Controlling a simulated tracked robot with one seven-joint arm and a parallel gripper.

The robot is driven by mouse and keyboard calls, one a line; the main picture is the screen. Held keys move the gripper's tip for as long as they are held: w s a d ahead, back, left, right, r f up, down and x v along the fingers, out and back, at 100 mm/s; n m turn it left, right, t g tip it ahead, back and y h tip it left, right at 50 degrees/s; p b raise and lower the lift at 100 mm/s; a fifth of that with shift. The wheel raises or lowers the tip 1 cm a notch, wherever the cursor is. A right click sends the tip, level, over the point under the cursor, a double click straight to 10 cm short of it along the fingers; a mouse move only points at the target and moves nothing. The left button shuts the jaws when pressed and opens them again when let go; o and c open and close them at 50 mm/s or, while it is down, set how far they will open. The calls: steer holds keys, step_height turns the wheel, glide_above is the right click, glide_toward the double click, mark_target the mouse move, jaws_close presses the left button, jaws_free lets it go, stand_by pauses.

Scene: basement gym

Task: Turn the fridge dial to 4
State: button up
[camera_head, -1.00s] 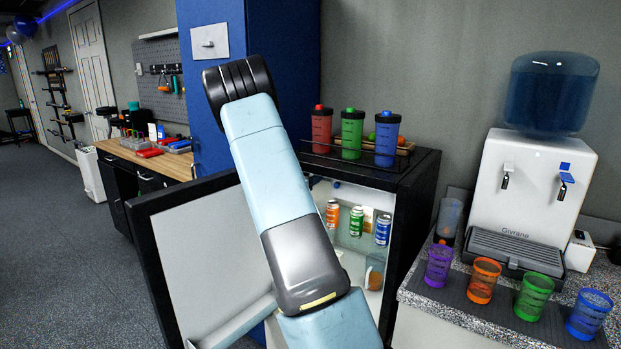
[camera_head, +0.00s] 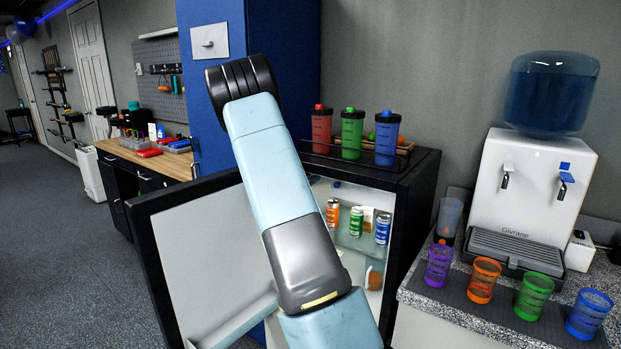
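The small black fridge (camera_head: 418,203) stands right of the blue cabinet, with its door (camera_head: 208,250) swung open to the left. Its lit white inside holds several cans (camera_head: 356,221) on a shelf, and an orange-topped container (camera_head: 374,278) sits lower down. I cannot make out the fridge dial; a small blue spot (camera_head: 337,184) shows near the top of the inside, but I cannot tell what it is. My arm crosses in front of the fridge opening and hides part of it. My gripper does not show.
Red, green and blue shaker bottles (camera_head: 352,135) stand in a tray on the fridge. At right, a water dispenser (camera_head: 530,190) and several coloured cups (camera_head: 482,280) stand on a counter (camera_head: 440,306). A blue cabinet (camera_head: 285,70) rises behind my arm. Open floor (camera_head: 60,240) lies at left.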

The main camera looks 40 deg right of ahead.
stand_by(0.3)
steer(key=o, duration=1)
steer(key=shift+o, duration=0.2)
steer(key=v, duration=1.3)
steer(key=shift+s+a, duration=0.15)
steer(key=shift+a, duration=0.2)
